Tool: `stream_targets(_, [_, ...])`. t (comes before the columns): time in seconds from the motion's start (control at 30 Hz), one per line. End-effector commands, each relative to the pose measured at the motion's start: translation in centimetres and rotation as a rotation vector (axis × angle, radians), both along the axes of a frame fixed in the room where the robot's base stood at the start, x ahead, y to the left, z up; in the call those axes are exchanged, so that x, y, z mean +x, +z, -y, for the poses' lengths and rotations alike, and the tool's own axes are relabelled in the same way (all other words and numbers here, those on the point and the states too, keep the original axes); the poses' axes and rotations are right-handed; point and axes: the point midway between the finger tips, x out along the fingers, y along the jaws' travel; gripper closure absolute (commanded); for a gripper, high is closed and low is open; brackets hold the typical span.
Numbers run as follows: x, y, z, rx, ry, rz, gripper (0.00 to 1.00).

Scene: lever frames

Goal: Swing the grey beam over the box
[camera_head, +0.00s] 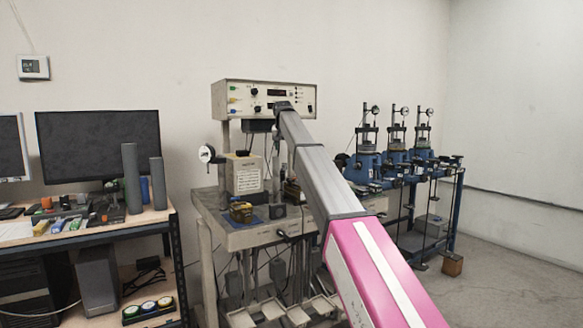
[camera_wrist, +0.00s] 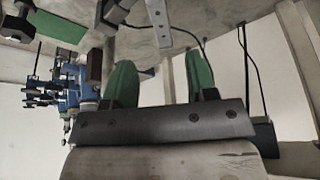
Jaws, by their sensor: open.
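My gripper (camera_wrist: 160,78) shows in the wrist view as two green fingers set well apart, with no object clearly held. A narrow grey metal bar (camera_wrist: 160,22) hangs at the top of that view, in line with the gap; I cannot tell whether it is the grey beam, or its distance. In the head view, my pink and grey arm reaches up to the bench apparatus and hides part of it, and the gripper is not clear there. A cream box (camera_head: 243,176) with a white label stands on the apparatus table, left of my arm. I cannot pick out the beam surely there.
A control unit (camera_head: 235,98) with knobs stands above the grey apparatus table (camera_head: 240,238). Blue lever frames (camera_head: 365,166) stand on a bench to the right. A desk (camera_head: 90,238) with monitors and tools is at left. The floor (camera_head: 520,270) at right is clear.

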Motion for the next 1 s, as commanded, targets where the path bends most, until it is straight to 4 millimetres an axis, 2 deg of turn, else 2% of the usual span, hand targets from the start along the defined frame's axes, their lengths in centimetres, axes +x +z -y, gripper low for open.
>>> stream_targets(0.27, [1.0,-2.4,0.1,-0.001,0.001,-0.001,0.48])
stream_targets(0.53, [2.9,-6.9,0.1,-0.003,0.001,-0.002,0.48])
stream_targets(0.7, [3.8,-9.0,0.0,-0.002,0.001,-0.001,0.48])
stream_targets(1.0, [4.1,-9.8,0.0,-0.002,0.002,-0.001,0.48])
